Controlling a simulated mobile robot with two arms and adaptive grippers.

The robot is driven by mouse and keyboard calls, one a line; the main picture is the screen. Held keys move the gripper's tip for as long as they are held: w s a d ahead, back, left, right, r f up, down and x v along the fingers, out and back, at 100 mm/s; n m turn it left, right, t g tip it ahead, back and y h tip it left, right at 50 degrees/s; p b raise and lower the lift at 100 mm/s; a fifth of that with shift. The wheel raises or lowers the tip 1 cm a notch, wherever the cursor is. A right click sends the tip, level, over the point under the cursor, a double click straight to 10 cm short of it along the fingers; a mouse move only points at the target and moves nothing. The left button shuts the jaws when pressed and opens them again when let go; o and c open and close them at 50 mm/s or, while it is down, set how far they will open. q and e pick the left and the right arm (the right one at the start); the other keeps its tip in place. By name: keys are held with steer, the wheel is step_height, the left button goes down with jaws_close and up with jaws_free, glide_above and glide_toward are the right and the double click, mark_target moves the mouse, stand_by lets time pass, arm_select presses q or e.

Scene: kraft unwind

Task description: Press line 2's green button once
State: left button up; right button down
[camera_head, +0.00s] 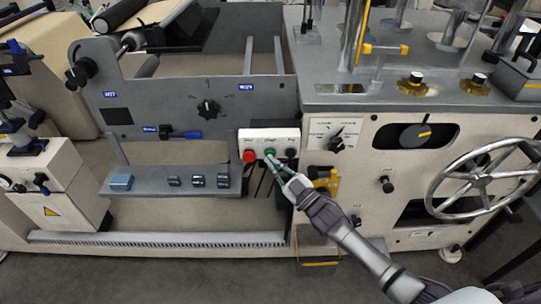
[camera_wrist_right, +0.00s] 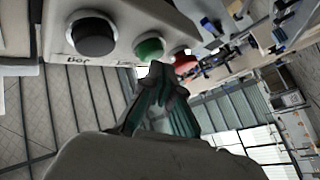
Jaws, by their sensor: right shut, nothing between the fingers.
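A white button box (camera_head: 268,137) on the grey machine panel carries a red button (camera_head: 249,156), a green button (camera_head: 270,153) and a black button (camera_head: 291,153). My right gripper (camera_head: 271,160) is shut and empty, with its tips at the green button in the head view. In the right wrist view the green button (camera_wrist_right: 149,48) is just above and left of the gripper tips (camera_wrist_right: 158,70), between the black button (camera_wrist_right: 92,35) and the red button (camera_wrist_right: 185,60). I cannot tell whether the tips touch it. My left gripper is not in view.
A selector switch (camera_head: 337,143) and a large handwheel (camera_head: 482,178) are to the right. A grey shelf (camera_head: 150,182) with small blocks juts out below left. Grey floor is open in front.

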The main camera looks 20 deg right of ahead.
steer(key=shift+w+d+b, duration=0.15)
steer(key=shift+w+b, duration=0.2)
steer(key=shift+w, duration=0.15)
stand_by(0.5)
steer(key=shift+s, duration=0.15)
steer(key=shift+s+a+p, duration=0.3)
steer(key=shift+s+p, duration=0.3)
steer(key=shift+s, duration=0.15)
steer(key=shift+s, duration=0.1)
steer(key=s+p, duration=0.1)
steer(key=s, duration=0.1)
steer(key=s+a+p, duration=0.1)
steer(key=s, duration=0.1)
steer(key=shift+s+a+p, duration=0.2)
steer(key=shift+s+p, duration=0.1)
steer(key=shift+p, duration=0.05)
stand_by(0.7)
